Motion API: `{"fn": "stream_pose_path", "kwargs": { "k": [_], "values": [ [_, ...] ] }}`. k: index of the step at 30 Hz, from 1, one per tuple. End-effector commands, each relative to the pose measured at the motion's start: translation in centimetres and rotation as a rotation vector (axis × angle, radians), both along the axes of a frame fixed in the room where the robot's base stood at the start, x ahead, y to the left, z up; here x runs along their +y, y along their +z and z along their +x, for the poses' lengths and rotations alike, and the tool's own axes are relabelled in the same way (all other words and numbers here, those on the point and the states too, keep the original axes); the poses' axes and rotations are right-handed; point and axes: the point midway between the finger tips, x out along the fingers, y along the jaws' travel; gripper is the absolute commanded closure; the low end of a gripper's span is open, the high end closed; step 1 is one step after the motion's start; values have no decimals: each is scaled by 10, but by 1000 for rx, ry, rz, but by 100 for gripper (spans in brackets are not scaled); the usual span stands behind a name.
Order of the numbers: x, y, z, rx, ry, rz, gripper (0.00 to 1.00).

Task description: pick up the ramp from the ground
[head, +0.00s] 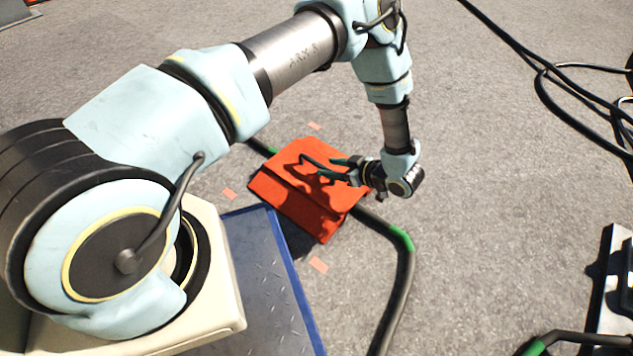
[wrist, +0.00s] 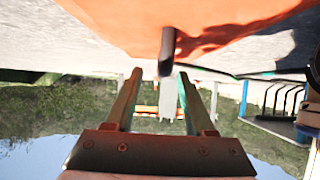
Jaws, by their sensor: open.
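The ramp (head: 293,205) is an orange-red, ridged piece lying on the grey ground in the middle of the head view. A cable goes in under it on one side and comes out on the other. A dark handle (head: 311,159) stands on its top. My gripper (head: 338,169) is open and empty, just over the ramp's right part, with its fingers pointing left towards the handle. In the wrist view the ramp (wrist: 150,22) fills the top, and the handle (wrist: 167,48) shows ahead, between the lines of the two open fingers (wrist: 163,95). I cannot tell the exact gap.
The black cable with green bands (head: 402,270) runs from the ramp to the bottom. More black cables (head: 560,95) lie at the upper right. A metal-topped platform with a blue edge (head: 255,270) is below the ramp. Small orange marks (head: 319,264) surround it.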

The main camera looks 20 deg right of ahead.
Motion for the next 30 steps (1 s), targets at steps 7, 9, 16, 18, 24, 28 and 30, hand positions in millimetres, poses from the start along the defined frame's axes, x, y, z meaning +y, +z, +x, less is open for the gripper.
{"fn": "stream_pose_path", "kwargs": {
  "k": [7, 9, 16, 18, 24, 28, 30],
  "values": [
    [11, -10, 15, -1, 0, 0, 45],
    [17, -13, 22, -1, 2, 1, 45],
    [28, -22, 42, 0, 0, -1, 45],
    [28, -21, 43, 0, 0, -2, 45],
    [28, -20, 42, 0, 0, -2, 53],
    [28, -20, 42, 0, 0, -2, 68],
    [28, -20, 42, 0, 0, -2, 76]
  ]
}}
